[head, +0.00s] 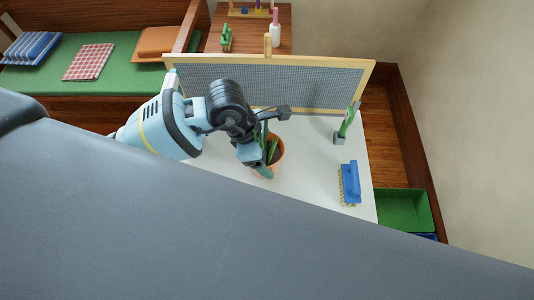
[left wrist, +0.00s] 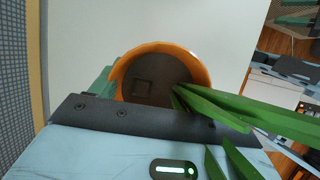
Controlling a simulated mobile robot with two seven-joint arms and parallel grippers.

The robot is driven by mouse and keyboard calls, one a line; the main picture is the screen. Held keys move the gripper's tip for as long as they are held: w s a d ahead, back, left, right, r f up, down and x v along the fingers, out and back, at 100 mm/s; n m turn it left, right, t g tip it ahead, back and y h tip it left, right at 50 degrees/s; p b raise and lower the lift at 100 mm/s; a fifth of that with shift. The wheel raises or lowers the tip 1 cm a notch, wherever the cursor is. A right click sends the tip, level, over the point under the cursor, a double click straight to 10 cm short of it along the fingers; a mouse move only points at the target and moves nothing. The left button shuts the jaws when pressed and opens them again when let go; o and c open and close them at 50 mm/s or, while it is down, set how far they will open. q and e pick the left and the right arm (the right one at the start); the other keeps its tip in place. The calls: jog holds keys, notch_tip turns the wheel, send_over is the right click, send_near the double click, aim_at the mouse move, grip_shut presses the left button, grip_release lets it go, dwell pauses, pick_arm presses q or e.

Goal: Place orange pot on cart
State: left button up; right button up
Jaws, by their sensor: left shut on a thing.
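The orange pot (head: 281,154) holds dark soil and a green plant, and it is over the white tabletop (head: 308,190). My left gripper (head: 263,158) is shut on the pot's near side and partly covers it. In the left wrist view the pot's round orange rim (left wrist: 205,68) shows in front of the gripper, with green leaves (left wrist: 215,105) crossing to the right. I cannot tell whether the pot touches the tabletop. A green tray (head: 403,210) with blue below it stands right of the table; it may be the cart. My right gripper is not in view.
A wood-framed mesh panel (head: 270,85) stands along the table's back. A green bench (head: 115,55) with cushions and a wooden side table (head: 248,35) stand behind.

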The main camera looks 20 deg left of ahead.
pick_arm(q)
jog(key=shift+f, duration=0.55)
jog(key=shift+f, duration=0.1)
jog(key=o, duration=1.1)
jog(key=v, duration=1.2)
jog(key=shift+p, duration=0.35)
